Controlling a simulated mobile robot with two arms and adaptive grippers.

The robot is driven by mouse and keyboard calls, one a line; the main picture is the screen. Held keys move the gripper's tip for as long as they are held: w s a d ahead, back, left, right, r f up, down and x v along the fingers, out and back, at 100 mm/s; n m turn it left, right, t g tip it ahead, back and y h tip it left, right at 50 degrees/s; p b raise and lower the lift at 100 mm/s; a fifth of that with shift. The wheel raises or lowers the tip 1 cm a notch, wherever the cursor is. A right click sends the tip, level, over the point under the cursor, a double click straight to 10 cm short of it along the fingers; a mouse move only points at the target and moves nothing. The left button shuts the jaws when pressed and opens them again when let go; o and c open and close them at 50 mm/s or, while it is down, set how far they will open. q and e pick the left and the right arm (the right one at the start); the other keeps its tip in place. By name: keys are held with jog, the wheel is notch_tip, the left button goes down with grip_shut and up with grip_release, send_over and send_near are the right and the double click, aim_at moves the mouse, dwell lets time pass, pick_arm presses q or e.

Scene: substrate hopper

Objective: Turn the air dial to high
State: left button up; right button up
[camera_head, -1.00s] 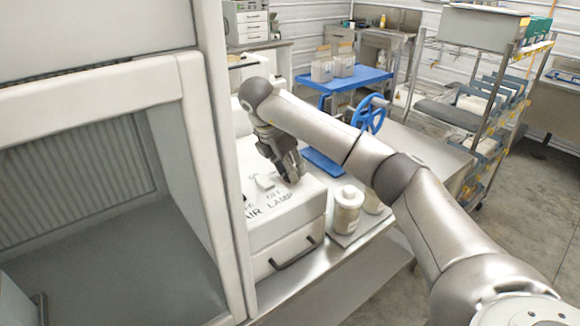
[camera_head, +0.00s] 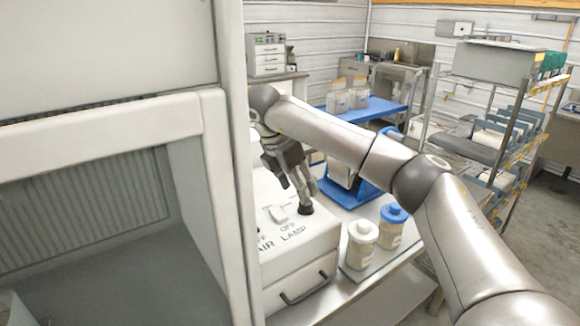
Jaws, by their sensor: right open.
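A white control box (camera_head: 300,254) stands on the bench just right of the hood's post. Black lettering on its top reads "AIR" and "LAMP", with smaller markings above. A small pale raised control (camera_head: 278,213) sits behind the lettering. I cannot make out the air dial's setting. My right gripper (camera_head: 300,192) points down over the rear right of the box top, open, just right of the pale control. A dark round piece (camera_head: 305,208) shows at its tip; I cannot tell if it is a fingertip or a knob. My left gripper is not in view.
The hood (camera_head: 213,140) with its open front fills the left. Two lidded jars (camera_head: 362,243) stand on a tray right of the box. A blue stand (camera_head: 350,190) is behind them. A blue cart (camera_head: 365,112) and a shelf rack (camera_head: 490,130) stand farther back.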

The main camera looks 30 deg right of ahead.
jog(key=shift+v, duration=3)
jog(key=shift+f, duration=0.1)
